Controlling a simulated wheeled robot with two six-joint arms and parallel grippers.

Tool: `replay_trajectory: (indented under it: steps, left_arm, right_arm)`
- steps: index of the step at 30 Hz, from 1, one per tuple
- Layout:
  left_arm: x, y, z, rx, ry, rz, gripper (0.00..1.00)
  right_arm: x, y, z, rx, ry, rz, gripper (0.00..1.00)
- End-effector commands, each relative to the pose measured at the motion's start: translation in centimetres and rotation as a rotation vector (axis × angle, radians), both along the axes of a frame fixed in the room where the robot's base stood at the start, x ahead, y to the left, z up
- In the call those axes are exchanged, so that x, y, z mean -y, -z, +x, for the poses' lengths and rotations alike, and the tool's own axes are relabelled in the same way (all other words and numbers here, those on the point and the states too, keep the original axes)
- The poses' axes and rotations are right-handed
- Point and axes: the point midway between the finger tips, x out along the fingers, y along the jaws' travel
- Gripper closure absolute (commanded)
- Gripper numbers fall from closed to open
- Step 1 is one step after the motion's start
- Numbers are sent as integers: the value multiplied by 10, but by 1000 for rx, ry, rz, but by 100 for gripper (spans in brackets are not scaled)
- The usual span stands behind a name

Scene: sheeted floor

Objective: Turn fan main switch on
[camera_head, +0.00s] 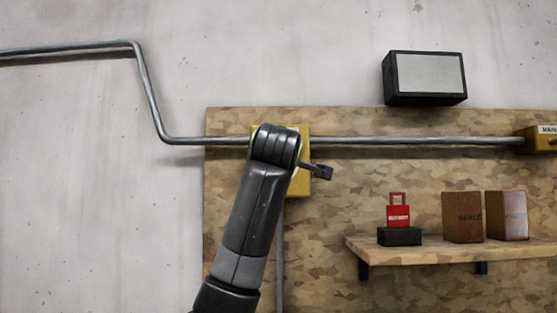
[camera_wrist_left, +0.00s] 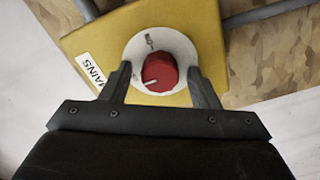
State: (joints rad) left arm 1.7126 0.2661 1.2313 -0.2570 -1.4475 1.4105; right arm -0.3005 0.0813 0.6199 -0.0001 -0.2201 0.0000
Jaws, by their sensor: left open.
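In the left wrist view a red rotary knob (camera_wrist_left: 160,72) sits on a white round dial (camera_wrist_left: 183,47) on a yellow box (camera_wrist_left: 103,38). A white label on the box reads MAINS (camera_wrist_left: 90,70). The knob's white pointer mark points to the left of the picture; the dial lettering is too small to read surely. My left gripper (camera_wrist_left: 159,67) is open, its fingers on either side of the knob; I cannot tell whether they touch it. In the head view my left arm hides much of a yellow box (camera_head: 299,183), and a dark part of the gripper (camera_head: 322,172) shows at its right edge.
A metal conduit (camera_head: 420,140) runs across the board (camera_head: 350,200) to another yellow box (camera_head: 541,142) at the right edge. A shelf (camera_head: 450,252) holds a red padlock-shaped item (camera_head: 398,216) and two brown boxes (camera_head: 462,217). A black-framed box (camera_head: 428,75) hangs above.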

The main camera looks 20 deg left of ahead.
Motion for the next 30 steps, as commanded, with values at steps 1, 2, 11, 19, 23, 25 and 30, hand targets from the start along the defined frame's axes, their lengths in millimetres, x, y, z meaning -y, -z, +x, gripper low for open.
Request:
replay_trajectory:
  steps: [1, 2, 11, 19, 23, 25, 30]
  left_arm:
    - [0, 0, 0, 0, 0, 0, 45]
    - [0, 0, 0, 0, 0, 0, 45]
    - [0, 0, 0, 0, 0, 0, 76]
    - [0, 0, 0, -3, 0, 6, 89]
    - [0, 1, 0, -11, 0, 33, 89]
    - [0, 1, 0, -18, 0, 60, 89]
    - [0, 1, 0, -48, 0, 162, 89]
  right_arm:
    - [0, 0, 0, 0, 0, 0, 64]
    - [0, 0, 0, 0, 0, 1, 64]
    - [-2, 0, 0, 0, 1, 3, 64]
    - [-2, 1, 0, 0, 1, 3, 64]
    - [-2, 2, 0, 1, 1, 3, 64]
    - [-2, 3, 1, 1, 1, 3, 64]
    - [-2, 7, 1, 1, 1, 3, 64]
